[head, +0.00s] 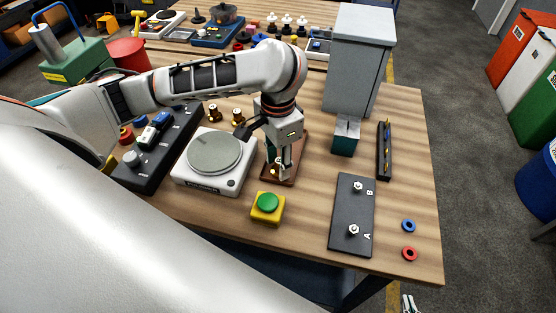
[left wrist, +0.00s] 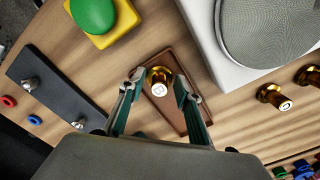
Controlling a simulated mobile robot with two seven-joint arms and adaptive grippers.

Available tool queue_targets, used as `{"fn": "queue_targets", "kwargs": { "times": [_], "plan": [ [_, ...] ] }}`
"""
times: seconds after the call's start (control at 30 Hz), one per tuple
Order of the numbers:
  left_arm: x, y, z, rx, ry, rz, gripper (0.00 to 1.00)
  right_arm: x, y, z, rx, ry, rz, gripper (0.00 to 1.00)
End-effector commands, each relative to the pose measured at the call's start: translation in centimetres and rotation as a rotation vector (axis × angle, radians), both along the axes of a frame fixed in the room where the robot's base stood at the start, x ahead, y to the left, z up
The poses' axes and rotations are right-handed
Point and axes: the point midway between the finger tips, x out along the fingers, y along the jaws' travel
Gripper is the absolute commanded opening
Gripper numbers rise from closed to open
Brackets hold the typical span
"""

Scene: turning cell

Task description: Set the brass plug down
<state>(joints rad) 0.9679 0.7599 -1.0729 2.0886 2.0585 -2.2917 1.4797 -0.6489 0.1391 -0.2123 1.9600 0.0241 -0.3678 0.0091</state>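The brass plug (left wrist: 159,80) stands on the brown tray (left wrist: 168,112), between the fingertips of my left gripper (left wrist: 159,83). The fingers are spread, one on each side of it, with what look like narrow gaps; light contact cannot be ruled out. In the head view my left gripper (head: 282,168) points down over the brown tray (head: 299,152), and the plug (head: 273,172) shows low beside a finger, partly hidden. Only the tip of my right gripper (head: 408,303) shows at the bottom edge, away from the table; its opening is unclear.
A white scale (head: 187,172) stands left of the tray, with two more brass plugs (head: 213,113) behind it. A green button on a yellow box (head: 267,207) is in front. A teal block (head: 346,137), a grey cabinet (head: 358,60) and a dark A/B plate (head: 345,205) stand to the right.

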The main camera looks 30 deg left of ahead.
Motion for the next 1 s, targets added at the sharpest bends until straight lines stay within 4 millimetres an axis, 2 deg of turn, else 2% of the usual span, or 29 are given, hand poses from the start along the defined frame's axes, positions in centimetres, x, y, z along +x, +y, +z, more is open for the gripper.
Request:
{"fn": "queue_targets", "kwargs": {
  "times": [0.17, 0.27, 0.6, 0.8, 1.0],
  "plan": [
    [0.0, 0.0, 0.2, 0.000, -0.002, 0.000, 0.33, 0.0, 0.0, -0.2, 0.001, -0.002, 0.000, 0.00],
    [0.1, 0.0, 1.3, 0.001, -0.004, -0.001, 0.33, 0.1, 0.0, 0.3, 0.000, -0.002, -0.001, 0.00],
    [0.2, 0.0, 7.0, 0.001, -0.006, 0.000, 0.33, 0.1, -0.2, 2.2, -0.002, -0.002, -0.002, 0.00],
    [0.1, 0.1, 10.0, 0.001, -0.004, 0.001, 0.33, -0.4, -1.5, 1.4, -0.021, 0.026, -0.021, 0.00],
    [0.1, 0.1, 11.8, 0.001, -0.002, 0.001, 0.33, -1.0, -1.9, 0.7, -0.029, 0.045, -0.028, 0.00]
  ]
}}
